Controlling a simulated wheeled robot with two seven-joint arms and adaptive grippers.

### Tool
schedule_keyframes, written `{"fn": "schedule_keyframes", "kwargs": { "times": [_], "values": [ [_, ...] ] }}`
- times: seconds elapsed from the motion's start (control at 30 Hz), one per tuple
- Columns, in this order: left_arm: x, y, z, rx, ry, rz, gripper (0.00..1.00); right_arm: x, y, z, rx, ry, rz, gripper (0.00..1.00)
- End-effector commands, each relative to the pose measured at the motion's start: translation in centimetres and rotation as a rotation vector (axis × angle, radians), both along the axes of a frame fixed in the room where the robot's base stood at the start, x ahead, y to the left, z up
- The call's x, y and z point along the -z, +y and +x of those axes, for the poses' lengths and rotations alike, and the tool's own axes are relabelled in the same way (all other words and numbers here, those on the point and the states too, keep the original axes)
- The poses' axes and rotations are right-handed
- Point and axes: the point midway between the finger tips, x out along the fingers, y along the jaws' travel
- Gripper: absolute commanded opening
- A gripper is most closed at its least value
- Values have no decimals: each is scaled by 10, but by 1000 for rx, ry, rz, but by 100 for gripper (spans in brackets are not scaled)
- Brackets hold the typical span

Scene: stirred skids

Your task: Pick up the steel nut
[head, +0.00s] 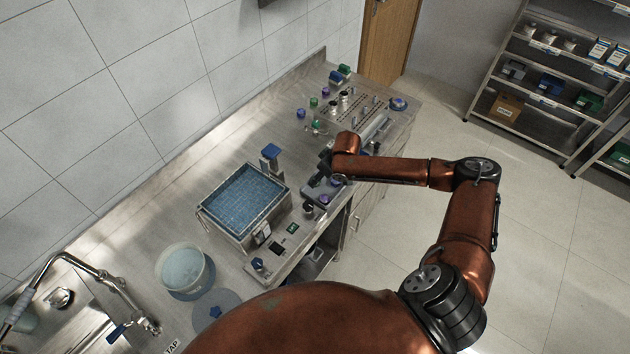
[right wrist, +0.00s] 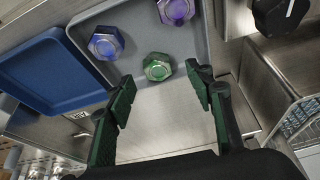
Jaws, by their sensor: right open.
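My left gripper is not in view.
A blue tray (right wrist: 45,75) lies left of the grey one. The steel counter (head: 150,235) holds a blue-filled bath (head: 245,200), a white tub (head: 185,268), a blue-topped stand (head: 270,152) and a perforated rack (head: 350,110). Open floor (head: 390,240) lies to the right.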

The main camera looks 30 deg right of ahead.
Motion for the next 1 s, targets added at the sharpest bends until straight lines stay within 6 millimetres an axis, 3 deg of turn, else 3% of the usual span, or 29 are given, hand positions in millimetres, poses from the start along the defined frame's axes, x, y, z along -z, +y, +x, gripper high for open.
{"fn": "schedule_keyframes", "kwargs": {
  "times": [0.13,0.23,0.4,0.53,1.0],
  "values": [
    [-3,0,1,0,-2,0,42,20,0,11,-1,-1,1,49],
    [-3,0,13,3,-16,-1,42,31,2,15,-2,0,0,49],
    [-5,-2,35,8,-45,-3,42,35,3,18,-4,-1,0,49],
    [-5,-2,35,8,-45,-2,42,35,4,18,-5,-1,-1,49],
    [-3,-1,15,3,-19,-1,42,35,4,18,-5,-1,0,17]
  ]
}}
